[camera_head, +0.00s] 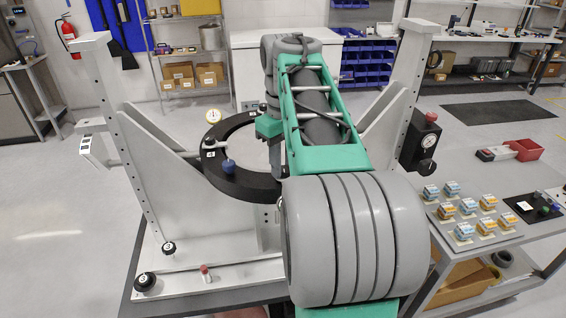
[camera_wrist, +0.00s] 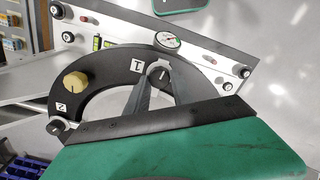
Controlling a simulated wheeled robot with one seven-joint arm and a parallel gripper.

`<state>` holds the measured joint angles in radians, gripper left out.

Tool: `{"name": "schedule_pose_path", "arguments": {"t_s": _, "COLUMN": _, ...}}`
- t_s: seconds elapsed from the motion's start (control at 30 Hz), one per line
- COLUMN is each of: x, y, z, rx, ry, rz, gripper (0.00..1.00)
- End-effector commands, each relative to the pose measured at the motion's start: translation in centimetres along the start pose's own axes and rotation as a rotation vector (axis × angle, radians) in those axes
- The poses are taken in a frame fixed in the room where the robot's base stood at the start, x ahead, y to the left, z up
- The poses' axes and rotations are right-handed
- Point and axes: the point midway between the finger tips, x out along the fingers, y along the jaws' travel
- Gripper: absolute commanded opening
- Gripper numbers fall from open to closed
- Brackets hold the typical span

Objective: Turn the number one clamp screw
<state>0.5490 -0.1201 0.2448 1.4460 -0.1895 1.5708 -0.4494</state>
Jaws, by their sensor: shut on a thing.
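The black ring (camera_wrist: 108,74) fills the middle of the wrist view, with a white "1" label (camera_wrist: 137,66) near its top. In the head view the ring (camera_head: 237,186) stands in the grey fixture. My arm hides the ring's right part, and I cannot make out screw one there.
A yellowish knob (camera_wrist: 75,81) and the "2" label (camera_wrist: 61,106) lie further along the ring. Grey uprights (camera_head: 110,100) flank my arm. A side table (camera_head: 510,185) holds several small blocks.

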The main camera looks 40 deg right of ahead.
Motion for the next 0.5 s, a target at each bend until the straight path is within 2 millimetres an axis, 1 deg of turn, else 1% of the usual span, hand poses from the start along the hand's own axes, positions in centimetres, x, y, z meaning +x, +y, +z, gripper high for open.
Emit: {"name": "schedule_pose_path", "arguments": {"t_s": 0.5, "x": 0.02, "y": 0.12, "z": 0.02, "rx": 0.491, "ry": 0.000, "rz": 0.000, "gripper": 0.00}}
